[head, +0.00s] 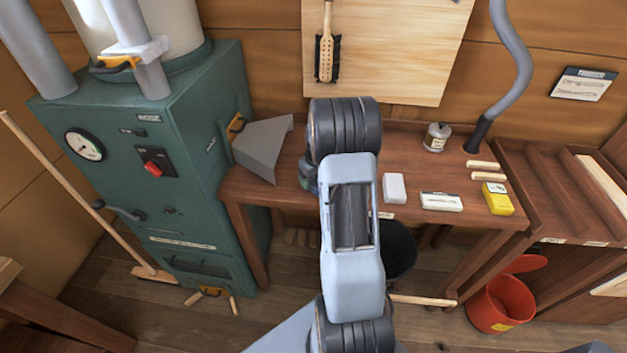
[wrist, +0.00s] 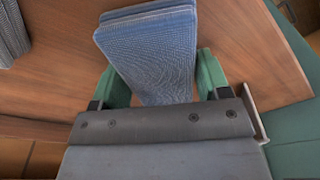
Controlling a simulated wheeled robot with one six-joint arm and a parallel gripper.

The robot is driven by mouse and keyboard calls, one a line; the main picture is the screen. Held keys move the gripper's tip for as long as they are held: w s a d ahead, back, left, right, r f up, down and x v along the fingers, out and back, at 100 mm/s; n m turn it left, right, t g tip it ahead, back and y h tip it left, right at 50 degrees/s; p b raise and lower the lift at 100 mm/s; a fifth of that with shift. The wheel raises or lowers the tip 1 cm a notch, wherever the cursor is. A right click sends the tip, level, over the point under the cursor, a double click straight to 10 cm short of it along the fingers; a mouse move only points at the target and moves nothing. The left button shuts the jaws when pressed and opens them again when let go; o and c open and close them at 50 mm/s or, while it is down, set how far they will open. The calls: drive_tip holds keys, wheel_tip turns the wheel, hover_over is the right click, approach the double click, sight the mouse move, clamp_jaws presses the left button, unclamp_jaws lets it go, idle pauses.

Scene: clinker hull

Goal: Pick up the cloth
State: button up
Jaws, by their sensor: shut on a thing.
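A folded blue cloth (wrist: 155,55) lies between the green fingers of my gripper (wrist: 163,85) in the wrist view. The fingers are shut on it from both sides, and the cloth reaches out beyond their tips. The brown wooden bench top (wrist: 60,70) shows behind and around it. I cannot tell whether the cloth touches the bench. In the head view my own arm hides the cloth and nearly all of my gripper.
A green machine (head: 120,230) with a grey chute (head: 262,148) stands left of the bench (head: 290,185). A white block (head: 394,188), a white box (head: 441,202), a yellow box (head: 497,199) and a jar (head: 437,137) sit on the bench. A red bucket (head: 500,305) stands on the floor at right.

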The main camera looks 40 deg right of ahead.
drive_tip(key=shift+r, duration=0.5)
wheel_tip(320, 180, up, 2)
drive_tip(key=shift+r+b, duration=0.25)
drive_tip(key=shift+b, duration=0.3)
drive_tip(key=s+r, duration=0.1)
drive_tip(key=s+a+r, duration=0.1)
drive_tip(key=r, duration=0.1)
drive_tip(key=s+a+r, duration=0.1)
drive_tip(key=s+r, duration=0.1)
drive_tip(key=shift+s+r+b, duration=0.1)
drive_tip(key=shift+b, duration=0.25)
drive_tip(key=s+a+r+b, duration=0.1)
drive_tip(key=s+a+r, duration=0.3)
drive_tip(key=s, duration=0.4)
drive_tip(key=shift+s+r, duration=0.15)
drive_tip(key=shift+s, duration=0.05)
